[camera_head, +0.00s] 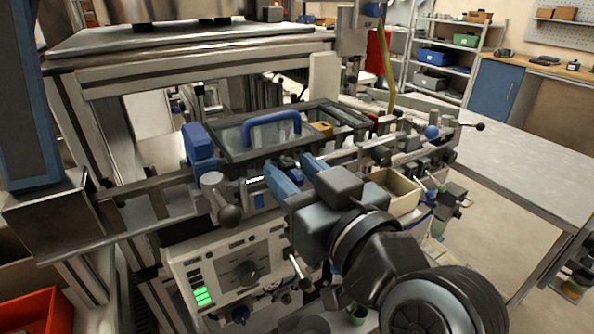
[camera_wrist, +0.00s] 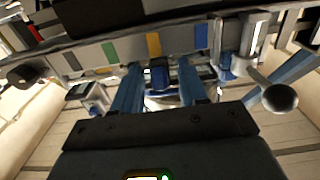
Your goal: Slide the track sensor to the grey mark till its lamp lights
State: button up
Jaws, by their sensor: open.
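My gripper (camera_head: 298,170) is open, with its two blue fingers reaching toward the rail in the head view. A small dark blue block, which looks like the track sensor (camera_head: 290,171), sits between the fingers. In the wrist view my gripper (camera_wrist: 159,70) has a finger on each side of the sensor (camera_wrist: 160,75), with visible gaps. Behind it runs a grey rail face (camera_wrist: 130,50) with green (camera_wrist: 109,52), yellow (camera_wrist: 154,45) and blue (camera_wrist: 201,36) marks. I cannot clearly pick out a grey mark against the grey rail. No lit lamp is discernible on the sensor.
A lever with a round knob (camera_head: 230,215) stands left of my gripper; it also shows in the wrist view (camera_wrist: 280,97). A blue-handled cover (camera_head: 272,127) lies behind the fingers. A beige bin (camera_head: 396,191) is to the right. A control panel (camera_head: 225,262) is below.

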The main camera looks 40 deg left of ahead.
jog(key=shift+c, duration=0.4)
grip_shut()
